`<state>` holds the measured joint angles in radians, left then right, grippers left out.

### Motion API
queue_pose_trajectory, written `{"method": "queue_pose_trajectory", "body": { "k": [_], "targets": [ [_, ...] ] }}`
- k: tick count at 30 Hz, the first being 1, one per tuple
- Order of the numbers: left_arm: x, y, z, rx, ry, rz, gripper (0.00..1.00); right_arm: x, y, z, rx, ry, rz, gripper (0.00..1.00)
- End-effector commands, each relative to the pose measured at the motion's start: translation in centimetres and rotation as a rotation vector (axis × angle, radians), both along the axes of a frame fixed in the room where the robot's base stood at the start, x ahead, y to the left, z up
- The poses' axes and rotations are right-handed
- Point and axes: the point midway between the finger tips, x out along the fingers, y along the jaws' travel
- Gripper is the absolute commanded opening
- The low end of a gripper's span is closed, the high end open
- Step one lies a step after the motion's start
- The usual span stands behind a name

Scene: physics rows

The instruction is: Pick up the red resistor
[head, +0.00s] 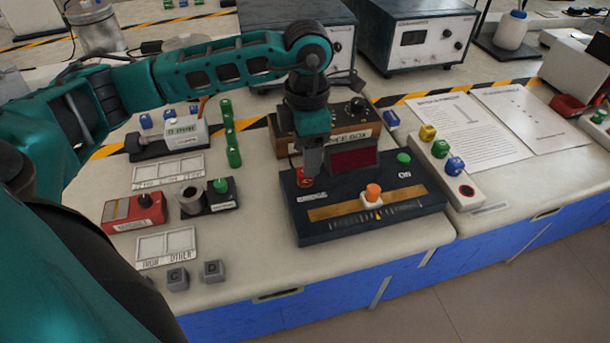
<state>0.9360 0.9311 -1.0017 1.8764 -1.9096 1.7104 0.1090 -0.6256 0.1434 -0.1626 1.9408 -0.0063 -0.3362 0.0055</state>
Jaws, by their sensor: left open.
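My left gripper (308,167) points down over the upper left corner of a dark blue device (345,225) and is open. A small red piece (304,179) sits on that corner, right below the fingertips; it looks like the red resistor, but the fingers partly cover it. I cannot tell whether the fingers touch it or stand around it. The device also has an orange-topped slider knob (373,192), a green button (404,158) marked ON and a dark red display (354,159). My right gripper is not in view.
A white strip (465,191) with yellow, green and blue pieces lies to the right. A brown box (285,135) stands behind the device. A red box (133,213), a black holder (219,194) and labelled trays (165,248) lie to the left. The bench's front edge is close.

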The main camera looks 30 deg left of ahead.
Motion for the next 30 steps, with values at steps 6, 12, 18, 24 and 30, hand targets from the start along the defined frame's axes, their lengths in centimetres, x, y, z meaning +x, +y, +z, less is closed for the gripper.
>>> {"method": "queue_pose_trajectory", "body": {
  "k": [6, 12, 18, 24, 30],
  "targets": [
    [-0.2, 0.3, -2.8, 0.0, 0.005, 0.0, 0.6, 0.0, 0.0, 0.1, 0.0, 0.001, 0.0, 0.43],
    [-0.1, 0.3, -5.0, -0.002, 0.001, 0.0, 0.6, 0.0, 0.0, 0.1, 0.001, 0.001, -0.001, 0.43],
    [-0.1, 0.3, -5.2, -0.002, 0.001, -0.001, 0.6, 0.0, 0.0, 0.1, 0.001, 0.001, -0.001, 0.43],
    [-0.1, 0.3, -5.2, -0.002, 0.001, -0.001, 0.46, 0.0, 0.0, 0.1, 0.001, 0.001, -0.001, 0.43],
    [-0.1, 0.3, -5.2, -0.002, 0.001, -0.001, 0.27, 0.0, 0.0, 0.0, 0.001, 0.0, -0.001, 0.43]
  ]
}}
